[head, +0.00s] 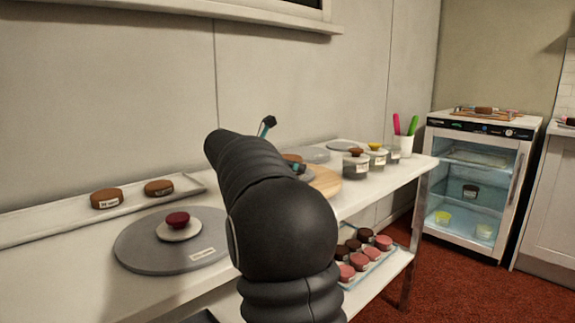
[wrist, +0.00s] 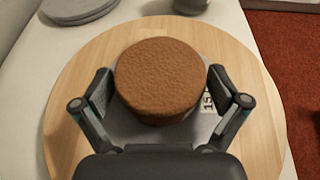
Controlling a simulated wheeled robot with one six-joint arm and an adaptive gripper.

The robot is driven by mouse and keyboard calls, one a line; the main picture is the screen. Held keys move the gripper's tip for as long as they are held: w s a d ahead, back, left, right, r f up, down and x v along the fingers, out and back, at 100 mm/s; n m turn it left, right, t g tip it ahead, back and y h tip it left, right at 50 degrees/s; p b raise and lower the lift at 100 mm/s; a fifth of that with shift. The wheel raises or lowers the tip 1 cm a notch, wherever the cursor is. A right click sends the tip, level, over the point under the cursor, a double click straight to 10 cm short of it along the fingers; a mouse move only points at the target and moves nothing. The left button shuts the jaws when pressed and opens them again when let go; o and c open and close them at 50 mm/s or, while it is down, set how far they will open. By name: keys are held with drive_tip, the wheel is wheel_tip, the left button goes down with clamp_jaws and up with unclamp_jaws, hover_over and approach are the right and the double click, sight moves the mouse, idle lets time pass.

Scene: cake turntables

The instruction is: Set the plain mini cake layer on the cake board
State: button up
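The plain mini cake layer (wrist: 160,75) is a round brown layer between the two fingers of my gripper (wrist: 160,88) in the wrist view. The board lies on a round wooden turntable (wrist: 65,110). I cannot tell whether the layer's underside touches the board. In the head view my arm hides most of this; a bit of the brown layer (head: 291,158) and the wooden turntable (head: 327,181) show.
A tray (head: 55,222) at the left holds two brown layers. A grey turntable (head: 140,245) bears a board with a red-topped item. Jars (head: 356,167) and a spatula cup (head: 402,146) stand at the far end. Several cakes fill the lower shelf; a glass-door fridge (head: 480,180) is at right.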

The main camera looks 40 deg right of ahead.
drive_tip(key=shift+r, duration=0.15)
drive_tip(key=shift+a+r, duration=0.1)
drive_tip(key=shift+a, duration=0.15)
drive_tip(key=v, duration=1.1)
drive_tip(key=shift+s+a+r+p, duration=0.1)
drive_tip(key=shift+a+p, duration=0.1)
drive_tip(key=shift+p, duration=0.1)
